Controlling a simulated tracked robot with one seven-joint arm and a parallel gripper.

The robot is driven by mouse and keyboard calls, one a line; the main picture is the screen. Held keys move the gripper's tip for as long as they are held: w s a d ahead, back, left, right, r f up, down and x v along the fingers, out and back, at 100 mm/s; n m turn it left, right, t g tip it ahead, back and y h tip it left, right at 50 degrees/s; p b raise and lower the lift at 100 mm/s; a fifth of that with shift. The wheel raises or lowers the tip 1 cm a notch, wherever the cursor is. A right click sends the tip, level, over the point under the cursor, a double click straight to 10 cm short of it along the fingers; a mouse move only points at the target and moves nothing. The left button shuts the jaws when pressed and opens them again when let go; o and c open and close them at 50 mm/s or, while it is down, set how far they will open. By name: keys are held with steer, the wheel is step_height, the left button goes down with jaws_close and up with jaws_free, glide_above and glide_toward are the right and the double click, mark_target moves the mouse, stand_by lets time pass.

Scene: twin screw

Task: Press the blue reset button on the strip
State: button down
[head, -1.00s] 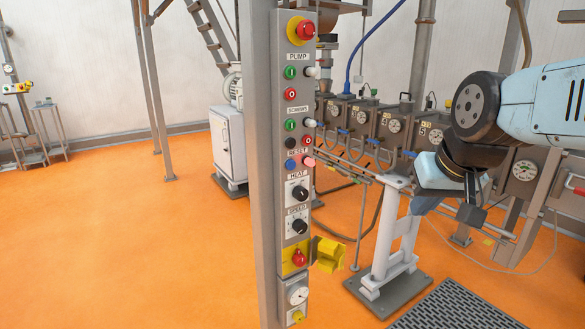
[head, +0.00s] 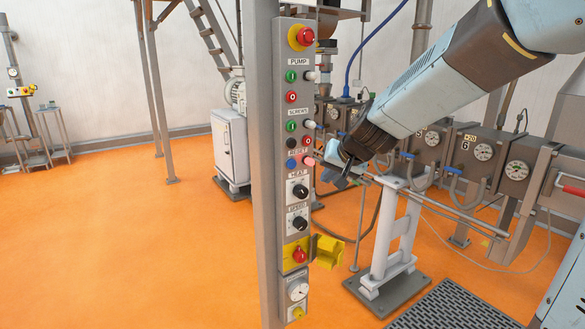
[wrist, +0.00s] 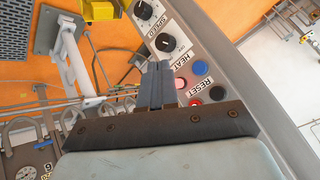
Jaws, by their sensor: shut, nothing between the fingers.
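The control strip (head: 278,230) stands upright in the middle of the head view. Its blue reset button (head: 291,163) sits at the RESET label, left of a pink lamp (head: 309,161). In the wrist view the blue button (wrist: 200,67) is uncovered, just right of my fingers. My gripper (head: 319,160) is just right of the strip at about the height of the RESET row. In the wrist view my gripper (wrist: 158,68) is shut and empty, its fingers over the strip's edge near the HEAT label. I cannot tell the gap between fingertips and panel.
Two black knobs (head: 300,191) (head: 299,224) sit below the RESET row. A red button (wrist: 195,102) and a black button (wrist: 216,93) are close to the blue one. A yellow box (head: 327,249) sticks out lower right. A white stand (head: 391,235) is to the right.

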mark_target(292, 164)
steer(key=shift+m, duration=0.3)
steer(key=w+a+f, duration=0.2)
steer(key=shift+w+a, duration=0.1)
steer(key=shift+w, duration=0.2)
steer(key=shift+w+a, duration=0.8)
steer(key=shift+w, duration=0.4)
steer(key=shift+w+a, duration=0.85)
steer(key=shift+w, duration=0.4)
steer(key=shift+w+a, duration=0.8)
steer(key=shift+w, duration=0.4)
steer(key=shift+w, duration=0.1)
steer(key=shift+w+a, duration=0.2)
steer(key=shift+w+a, duration=0.3)
steer(key=shift+w, duration=0.1)
stand_by(0.4)
steer(key=shift+s+d, duration=0.55)
steer(key=shift+s, duration=0.2)
